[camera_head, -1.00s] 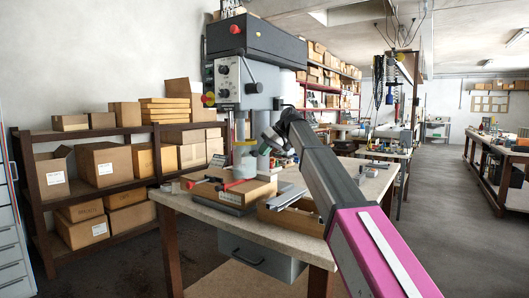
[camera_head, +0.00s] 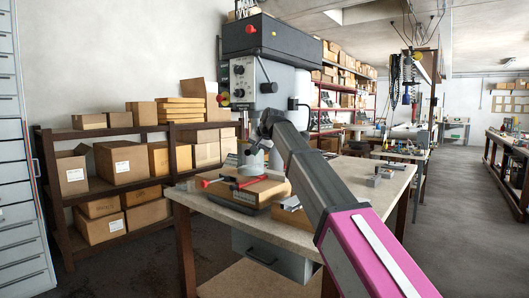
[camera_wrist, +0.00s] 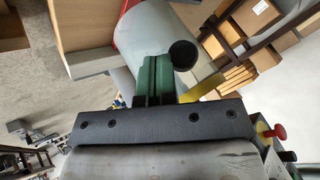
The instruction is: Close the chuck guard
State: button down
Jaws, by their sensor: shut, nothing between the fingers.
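The drill press (camera_head: 268,75) stands on the bench, with its grey head above the chuck area. A narrow yellow strip (camera_head: 243,124) under the head looks like part of the chuck guard; most of the guard is hidden by my arm, and its position is unclear. My gripper (camera_head: 262,127) is in front of this area, beside the strip. In the wrist view, my green fingers (camera_wrist: 155,65) are together with nothing between them. A round black knob (camera_wrist: 183,54) shows just right of their tips; I cannot tell whether they touch. A yellow part (camera_wrist: 205,88) lies behind it.
Small metal parts lie at the bench's right. Shelves of cartons (camera_head: 120,160) stand at left. Open floor (camera_head: 445,230) lies at right.

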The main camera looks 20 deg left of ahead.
aim_at(241, 151)
jog(key=a+m+t+h, duration=0.1)
jog(key=a+m, duration=0.1)
jog(key=w+a+m+h, duration=0.1)
jog(key=a, duration=0.1)
jog(key=w+a+m+t+h, duration=0.1)
jog(key=a+m, duration=0.1)
jog(key=a, duration=0.1)
jog(key=shift+w+m+t, duration=0.15)
jog(key=shift+m+t, duration=0.15)
jog(key=w+a+m+h, duration=0.4)
jog(key=w+a+m, duration=0.1)
jog(key=w+m, duration=0.1)
jog(key=shift+w+a+t, duration=0.15)
jog(key=shift+w+t, duration=0.2)
jog(key=shift+t, duration=0.05)
